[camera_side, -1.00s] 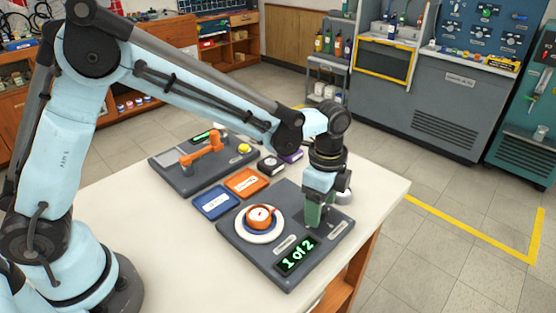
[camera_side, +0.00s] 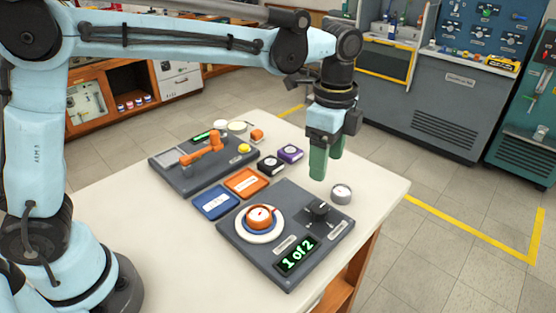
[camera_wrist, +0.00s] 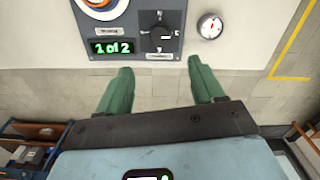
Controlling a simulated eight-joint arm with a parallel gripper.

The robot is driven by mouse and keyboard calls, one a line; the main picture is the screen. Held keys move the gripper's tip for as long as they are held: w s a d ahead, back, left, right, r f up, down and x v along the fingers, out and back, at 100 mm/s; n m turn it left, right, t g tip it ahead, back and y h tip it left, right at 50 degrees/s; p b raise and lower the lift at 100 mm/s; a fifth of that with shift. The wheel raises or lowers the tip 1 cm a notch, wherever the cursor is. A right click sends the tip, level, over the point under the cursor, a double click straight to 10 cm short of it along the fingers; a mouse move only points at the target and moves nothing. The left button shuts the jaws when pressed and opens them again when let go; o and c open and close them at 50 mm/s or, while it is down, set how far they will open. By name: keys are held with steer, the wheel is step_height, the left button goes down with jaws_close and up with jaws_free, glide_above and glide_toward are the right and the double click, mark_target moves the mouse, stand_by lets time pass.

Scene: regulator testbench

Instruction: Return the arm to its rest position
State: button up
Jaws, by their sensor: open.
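My gripper (camera_side: 326,163) hangs above the right part of the table, fingers pointing down. Its two green fingers are apart with nothing between them. In the wrist view my gripper (camera_wrist: 157,90) also shows open and empty. The knob (camera_wrist: 158,38) and display (camera_wrist: 113,48) also show in the wrist view.
A small round silver gauge (camera_side: 341,193) stands by the panel's right edge. Blue (camera_side: 215,202) and orange (camera_side: 246,182) trays, black (camera_side: 271,165) and purple (camera_side: 290,152) blocks and a second grey panel (camera_side: 178,181) with an orange lever lie on the table. The table's front left is clear.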

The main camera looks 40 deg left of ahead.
steer(key=shift+a, duration=0.1)
steer(key=s+a+f+n+t, duration=0.1)
steer(key=s+a+n+t, duration=0.6)
steer(key=s+a+n, duration=0.5)
steer(key=a+n, duration=0.3)
steer(key=shift+s+a+f+n, duration=0.3)
steer(key=shift+s+f+n, duration=0.05)
steer(key=shift+n, duration=0.05)
stand_by(0.5)
